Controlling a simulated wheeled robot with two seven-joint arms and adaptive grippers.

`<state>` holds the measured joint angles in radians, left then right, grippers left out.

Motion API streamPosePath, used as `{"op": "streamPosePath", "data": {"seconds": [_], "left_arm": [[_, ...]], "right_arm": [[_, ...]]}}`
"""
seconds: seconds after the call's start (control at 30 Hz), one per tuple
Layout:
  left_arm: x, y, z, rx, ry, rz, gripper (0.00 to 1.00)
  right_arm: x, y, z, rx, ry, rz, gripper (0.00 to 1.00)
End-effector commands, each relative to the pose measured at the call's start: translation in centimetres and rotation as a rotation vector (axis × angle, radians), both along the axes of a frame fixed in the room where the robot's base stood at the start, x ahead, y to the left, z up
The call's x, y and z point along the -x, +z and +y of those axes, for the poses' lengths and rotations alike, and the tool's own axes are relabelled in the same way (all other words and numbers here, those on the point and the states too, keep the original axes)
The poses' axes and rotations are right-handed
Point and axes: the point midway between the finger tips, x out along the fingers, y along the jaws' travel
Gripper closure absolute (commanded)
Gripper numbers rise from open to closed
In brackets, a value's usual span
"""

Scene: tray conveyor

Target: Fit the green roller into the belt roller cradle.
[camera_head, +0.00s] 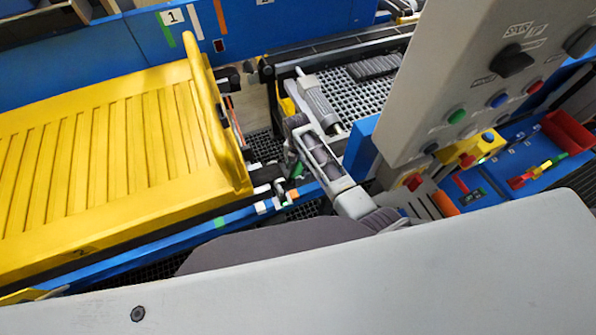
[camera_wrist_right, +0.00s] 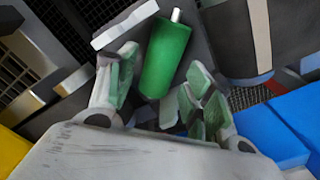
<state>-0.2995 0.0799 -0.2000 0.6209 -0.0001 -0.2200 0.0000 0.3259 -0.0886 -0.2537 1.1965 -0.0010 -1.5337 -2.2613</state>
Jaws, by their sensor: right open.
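The green roller (camera_wrist_right: 167,58) shows in the right wrist view as a green cylinder with a pale pin at its upper end. My right gripper (camera_wrist_right: 162,88) is open, with its green-padded fingers on either side of the roller's lower end. I cannot tell whether they touch it. A white, bracket-like part (camera_wrist_right: 124,25) lies just left of the roller; I cannot tell whether it belongs to the cradle or whether the roller is seated. In the head view my right gripper (camera_head: 292,166) is by the yellow tray's right end, and the roller is not clearly distinguishable. My left gripper is not in view.
A large ribbed yellow tray (camera_head: 110,150) with a raised handle (camera_head: 208,110) fills the left. A grey control panel (camera_head: 480,80) stands close on the right. A red bin (camera_head: 568,132) lies beyond it. Dark grating (camera_head: 365,98) shows behind my right arm.

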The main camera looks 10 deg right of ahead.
Motion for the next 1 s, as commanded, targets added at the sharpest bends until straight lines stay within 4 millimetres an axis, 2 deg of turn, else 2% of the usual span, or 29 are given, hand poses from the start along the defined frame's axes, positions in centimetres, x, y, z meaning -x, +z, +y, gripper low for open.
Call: {"op": "streamPosePath", "data": {"seconds": [0.27, 0.73, 1.0], "left_arm": [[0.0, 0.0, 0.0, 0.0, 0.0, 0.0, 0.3], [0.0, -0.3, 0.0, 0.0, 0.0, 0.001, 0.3], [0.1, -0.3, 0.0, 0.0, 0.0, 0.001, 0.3]], "right_arm": [[0.0, -0.8, -0.1, 0.0, 0.0, 0.002, 0.49], [-0.2, -4.7, -0.4, -0.001, 0.0, 0.001, 0.49], [-0.2, -5.2, -0.4, 0.001, 0.0, -0.001, 0.49]]}}
